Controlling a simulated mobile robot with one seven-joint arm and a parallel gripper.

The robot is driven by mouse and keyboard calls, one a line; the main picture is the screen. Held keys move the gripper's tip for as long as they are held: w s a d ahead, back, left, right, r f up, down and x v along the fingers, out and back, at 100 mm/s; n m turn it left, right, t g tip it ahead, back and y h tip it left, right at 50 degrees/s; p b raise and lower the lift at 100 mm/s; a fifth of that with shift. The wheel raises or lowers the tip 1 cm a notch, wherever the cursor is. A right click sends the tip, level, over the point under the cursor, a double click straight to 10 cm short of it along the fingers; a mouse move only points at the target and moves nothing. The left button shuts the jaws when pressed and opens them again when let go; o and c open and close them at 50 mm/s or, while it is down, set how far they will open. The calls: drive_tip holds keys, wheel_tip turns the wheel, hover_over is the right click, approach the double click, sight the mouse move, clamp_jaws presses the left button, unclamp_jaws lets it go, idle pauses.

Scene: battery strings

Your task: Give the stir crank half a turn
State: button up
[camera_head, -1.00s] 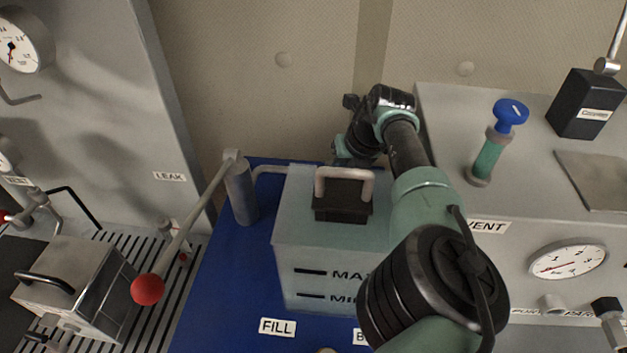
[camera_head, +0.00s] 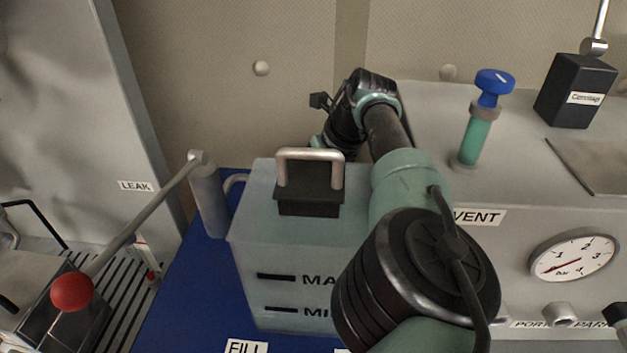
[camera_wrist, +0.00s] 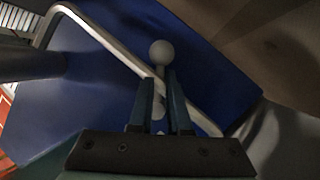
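In the wrist view a pale round knob (camera_wrist: 161,52) sits just beyond my fingertips; it may be the stir crank's knob, but no label shows. A bent grey metal rod (camera_wrist: 95,32) runs under it and passes behind the fingers. My gripper (camera_wrist: 160,82) has a narrow gap between its fingers, with something pale showing in it; I cannot tell whether they touch it. In the head view my gripper is hidden behind the tank and my arm. The translucent tank (camera_head: 290,232) has a black lid block with a metal handle (camera_head: 310,155).
A blue-topped valve (camera_head: 494,82), a black box (camera_head: 577,92) and a gauge (camera_head: 573,255) are on the right cabinet. A wall panel (camera_head: 235,60) closes off the back.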

drive_tip(key=o, duration=0.3)
drive_tip(key=shift+o, duration=0.2)
drive_tip(key=shift+r, duration=0.15)
drive_tip(key=p+v, duration=0.5)
drive_tip(key=p, duration=0.4)
drive_tip(key=shift+r+p, duration=0.15)
drive_tip(key=shift+p, duration=0.15)
drive_tip(key=p+v, duration=0.7)
drive_tip(key=p, duration=0.3)
drive_tip(key=shift+d, duration=0.2)
drive_tip(key=shift+o, duration=0.2)
drive_tip(key=shift+s+r, duration=0.1)
drive_tip(key=shift+s, duration=0.05)
